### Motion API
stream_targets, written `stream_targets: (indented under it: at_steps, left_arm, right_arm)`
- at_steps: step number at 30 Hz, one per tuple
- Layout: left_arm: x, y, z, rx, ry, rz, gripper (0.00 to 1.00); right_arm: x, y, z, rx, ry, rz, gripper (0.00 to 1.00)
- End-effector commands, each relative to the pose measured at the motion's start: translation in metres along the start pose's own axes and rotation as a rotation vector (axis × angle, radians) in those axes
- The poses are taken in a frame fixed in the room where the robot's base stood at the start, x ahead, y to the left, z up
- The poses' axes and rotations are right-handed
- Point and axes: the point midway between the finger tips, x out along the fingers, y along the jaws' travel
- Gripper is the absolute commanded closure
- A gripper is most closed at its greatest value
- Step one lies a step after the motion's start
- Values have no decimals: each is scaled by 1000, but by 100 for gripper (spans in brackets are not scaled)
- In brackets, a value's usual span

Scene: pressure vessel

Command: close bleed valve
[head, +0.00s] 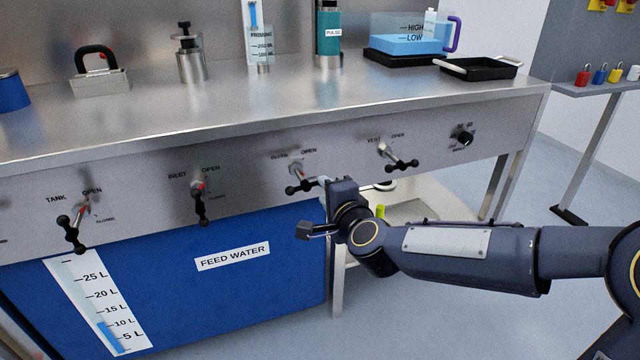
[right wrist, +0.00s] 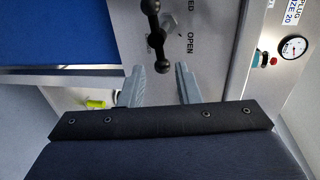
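The bleed valve (head: 296,171) is on the steel front panel, with a black ball-ended handle on a pale stem and an OPEN label at its upper right. In the right wrist view the black handle (right wrist: 155,38) lies ahead of the fingertips, its near end close to the gap between them. My right gripper (head: 323,184) is just right of the handle in the head view. Its two grey fingers are spread apart in the right wrist view (right wrist: 160,77), with nothing clamped between them. Whether a finger touches the handle I cannot tell. My left gripper is not in view.
The tank valve (head: 73,224) and inlet valve (head: 200,200) are to the left; the vent valve (head: 397,160) and a black knob (head: 463,138) are to the right. The blue feed water tank (head: 230,285) is below the panel. A pressure gauge (right wrist: 293,46) shows in the wrist view.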

Motion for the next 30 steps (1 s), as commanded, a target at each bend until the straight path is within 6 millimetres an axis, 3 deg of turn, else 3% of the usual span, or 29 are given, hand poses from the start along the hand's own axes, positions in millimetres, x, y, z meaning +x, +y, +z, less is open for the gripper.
stream_targets:
  at_steps: [3,9,17,24,30]
  left_arm:
    - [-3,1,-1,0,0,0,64]
    - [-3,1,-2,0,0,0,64]
    - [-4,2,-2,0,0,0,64]
    - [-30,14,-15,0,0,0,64]
    - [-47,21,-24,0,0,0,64]
  right_arm:
    - [-15,-2,-2,0,3,-1,70]
    - [-23,0,-2,2,3,0,70]
    - [-21,2,0,-3,-4,8,66]
    - [-2,30,18,-72,-183,129,66]
    - [-2,19,17,-85,-333,94,66]
